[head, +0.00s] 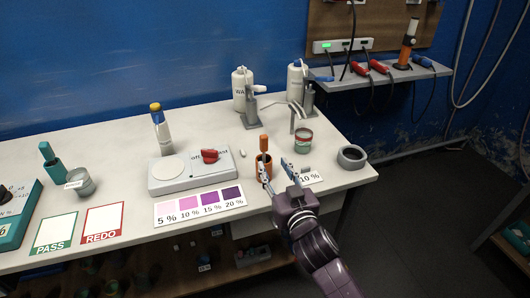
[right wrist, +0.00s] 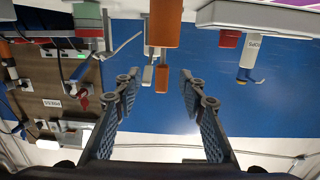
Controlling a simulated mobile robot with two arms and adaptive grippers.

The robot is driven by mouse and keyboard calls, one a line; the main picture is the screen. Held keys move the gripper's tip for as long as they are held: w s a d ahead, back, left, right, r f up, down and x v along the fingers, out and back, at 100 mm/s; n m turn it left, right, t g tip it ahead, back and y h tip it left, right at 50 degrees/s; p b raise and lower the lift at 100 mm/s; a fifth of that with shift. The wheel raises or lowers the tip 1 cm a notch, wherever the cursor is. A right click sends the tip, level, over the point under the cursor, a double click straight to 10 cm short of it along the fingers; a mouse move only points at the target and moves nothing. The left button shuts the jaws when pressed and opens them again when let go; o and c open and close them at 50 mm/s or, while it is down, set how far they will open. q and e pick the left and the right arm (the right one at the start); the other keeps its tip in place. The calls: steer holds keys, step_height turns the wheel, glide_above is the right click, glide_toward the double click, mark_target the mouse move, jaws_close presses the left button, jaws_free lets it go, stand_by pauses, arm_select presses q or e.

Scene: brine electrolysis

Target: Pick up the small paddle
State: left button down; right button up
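An upright orange handle (head: 264,142), likely the small paddle's, sticks up out of an orange cup (head: 265,160) on the white table. The right wrist view is upside down; the cup (right wrist: 166,22) hangs at its top, with the orange handle (right wrist: 162,80) pointing down and a pale bar (right wrist: 147,76) beside it. The paddle's lower end is hidden in the cup. My right gripper (head: 277,170) is open and empty at the cup's right front. In the right wrist view, the handle shows between its spread fingers (right wrist: 160,92), apart from both. My left gripper is not in view.
A grey device (head: 193,181) with a red knob (head: 209,156) stands left of the cup. A purple colour chart (head: 200,204) lies in front. A red-green tin (head: 303,139), a dark ring (head: 352,157) and a 10 % label (head: 311,177) are to the right. White bottles (head: 242,90) stand behind.

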mark_target(265, 143)
steer(key=shift+t+y, duration=0.3)
steer(key=shift+y, duration=0.1)
steer(key=w+a+r, duration=0.2)
steer(key=r, duration=0.1)
steer(key=shift+w, duration=0.25)
steer(key=shift+w+f, duration=0.1)
steer(key=shift+w, duration=0.2)
steer(key=shift+w+a+p, duration=0.1)
steer(key=shift+w+p, duration=0.35)
steer(key=shift+w, duration=0.1)
steer(key=x, duration=0.3)
steer(key=shift+w+d+p, duration=0.2)
steer(key=shift+p, duration=0.15)
steer(key=shift+w+a, duration=0.15)
steer(key=shift+w, duration=0.3)
steer(key=shift+c, duration=0.5)
jaws_close()
